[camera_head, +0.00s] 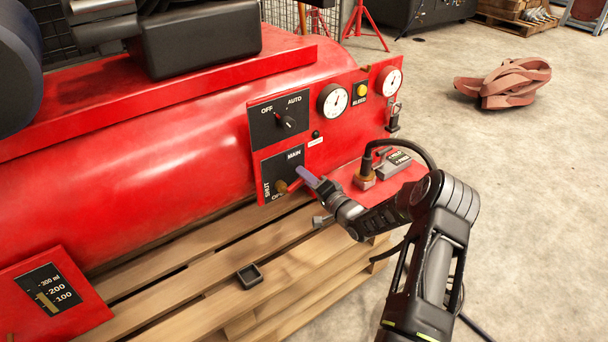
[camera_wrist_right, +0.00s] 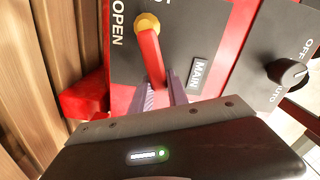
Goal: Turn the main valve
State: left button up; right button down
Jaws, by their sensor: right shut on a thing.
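The main valve is a red lever (camera_wrist_right: 152,58) on a brass hub (camera_wrist_right: 147,25), on a black plate (camera_wrist_right: 185,35) marked MAIN and OPEN in the right wrist view. In the head view its brass hub (camera_head: 282,187) sits low on the red panel, with SHUT and OPEN lettering beside it. My right gripper (camera_head: 306,177) reaches in from the right. Its purple fingers (camera_wrist_right: 163,92) are shut on the free end of the lever, one on each side. The lever points away from the hub toward my gripper. My left gripper is not in view.
Above the valve are an OFF/AUTO knob (camera_head: 288,122), gauges (camera_head: 333,101) and a yellow BLEED button (camera_head: 362,90). A cabled box (camera_head: 396,162) stands close to my right arm. A small black tray (camera_head: 249,276) lies on the wooden pallet (camera_head: 190,300). Floor at right is mostly clear.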

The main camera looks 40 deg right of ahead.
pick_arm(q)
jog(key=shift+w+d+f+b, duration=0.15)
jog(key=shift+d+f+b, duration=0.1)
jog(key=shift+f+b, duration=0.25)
pick_arm(e)
jog(key=shift+d+f+m, duration=0.15)
jog(key=shift+f+m, duration=0.6)
jog(key=shift+m, duration=0.4)
jog(key=shift+d+f+m, duration=0.15)
jog(key=shift+f+m, duration=0.6)
jog(key=shift+m, duration=0.4)
jog(key=c, duration=1.3)
grip_release()
pick_arm(q)
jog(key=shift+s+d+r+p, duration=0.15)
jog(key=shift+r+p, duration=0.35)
jog(key=shift+p, duration=0.05)
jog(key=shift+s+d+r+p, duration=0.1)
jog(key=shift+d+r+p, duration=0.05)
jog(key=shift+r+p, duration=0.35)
pick_arm(e)
jog(key=shift+s+a, duration=0.1)
jog(key=shift+s, duration=3.8)
